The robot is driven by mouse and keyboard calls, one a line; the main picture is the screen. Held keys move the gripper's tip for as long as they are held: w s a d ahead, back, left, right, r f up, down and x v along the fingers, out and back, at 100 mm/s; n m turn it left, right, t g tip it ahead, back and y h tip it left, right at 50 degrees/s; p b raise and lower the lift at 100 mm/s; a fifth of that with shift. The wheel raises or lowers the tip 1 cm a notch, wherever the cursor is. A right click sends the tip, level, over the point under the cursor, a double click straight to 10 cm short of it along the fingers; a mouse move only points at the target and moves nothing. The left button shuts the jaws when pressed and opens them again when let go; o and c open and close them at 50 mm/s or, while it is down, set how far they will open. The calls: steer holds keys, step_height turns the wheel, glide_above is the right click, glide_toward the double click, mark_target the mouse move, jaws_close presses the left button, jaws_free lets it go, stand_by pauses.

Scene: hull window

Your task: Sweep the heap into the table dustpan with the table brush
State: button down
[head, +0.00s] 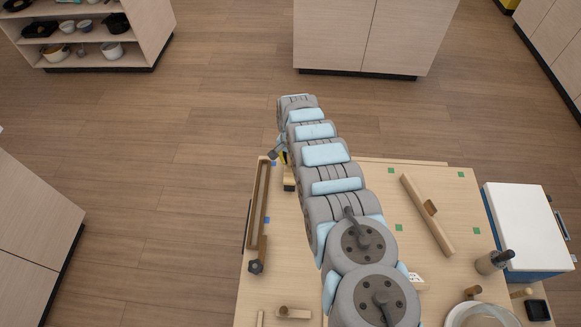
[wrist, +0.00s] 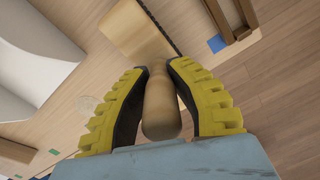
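My gripper (wrist: 156,70) has its two yellow-backed fingers closed on the wooden handle of the table brush (wrist: 162,108). The brush's broad wooden head (wrist: 128,28) lies beyond the fingertips, with a dark edge along one side. In the head view my arm hides most of the gripper; a bit of yellow and the brush head (head: 289,173) show beside it, near the table's far left. A white curved object (wrist: 25,75) at the left of the wrist view may be the dustpan; I cannot tell. I cannot make out the heap clearly.
A long brown wooden piece (head: 260,205) lies along the table's left edge. A wooden bar (head: 428,215) lies right of my arm. A white-topped box (head: 525,228), a grey cup (head: 490,262) and a bowl (head: 482,315) stand at the right. Small green and blue squares mark the table.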

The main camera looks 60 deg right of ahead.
steer(key=shift+r+p, duration=1.55)
steer(key=shift+p, duration=0.1)
stand_by(0.7)
steer(key=shift+r+p, duration=2.75)
steer(key=shift+r, duration=0.25)
steer(key=shift+f, duration=0.15)
